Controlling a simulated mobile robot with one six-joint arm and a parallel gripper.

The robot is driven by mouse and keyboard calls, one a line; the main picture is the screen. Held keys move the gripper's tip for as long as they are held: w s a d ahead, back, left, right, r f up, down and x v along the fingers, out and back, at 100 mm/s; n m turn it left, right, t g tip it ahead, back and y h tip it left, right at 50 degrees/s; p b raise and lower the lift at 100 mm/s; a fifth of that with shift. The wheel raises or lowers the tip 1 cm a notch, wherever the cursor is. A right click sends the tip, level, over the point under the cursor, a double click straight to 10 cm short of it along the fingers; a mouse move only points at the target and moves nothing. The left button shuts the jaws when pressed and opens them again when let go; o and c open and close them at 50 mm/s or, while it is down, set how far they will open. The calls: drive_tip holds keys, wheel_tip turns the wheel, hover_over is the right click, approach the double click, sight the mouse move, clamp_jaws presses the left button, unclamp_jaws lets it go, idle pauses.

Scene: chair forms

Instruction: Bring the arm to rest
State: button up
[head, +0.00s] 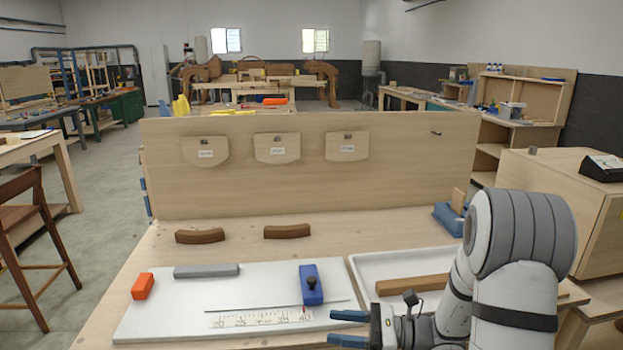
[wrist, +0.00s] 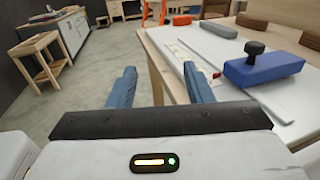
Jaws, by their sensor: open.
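My arm (head: 520,240) is folded at the right of the head view. My gripper (head: 348,328) is low at the front edge of the bench, with its blue fingers pointing left. In the wrist view my gripper (wrist: 160,88) has its two fingers spread apart with nothing between them. The bench edge and floor show beyond them. The blue block with a black knob (head: 312,284) stands on the white board (head: 150,318), apart from the fingers; it also shows in the wrist view (wrist: 263,66).
An orange block (head: 143,286), a grey bar (head: 206,271) and a printed scale (head: 262,317) are on the board. Two curved brown pieces (head: 200,236) (head: 287,231) lie behind it. A white tray (head: 365,265) holds a wooden bar (head: 412,284). An upright panel (head: 310,190) closes the back.

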drive_tip(key=s+r+n+g+h, duration=0.2)
drive_tip(key=s+n+g+h, duration=0.3)
drive_tip(key=s+n+h, duration=0.8)
drive_tip(key=s+d+r+n+t+h+p, duration=0.1)
drive_tip(key=s+d+r+n+t+h, duration=0.3)
drive_tip(key=d, duration=0.4)
drive_tip(key=shift+s+d+r+n+t+h, duration=0.25)
drive_tip(key=shift+n+t+h, duration=0.2)
drive_tip(key=shift+n, duration=0.95)
drive_tip(key=shift+w, duration=0.1)
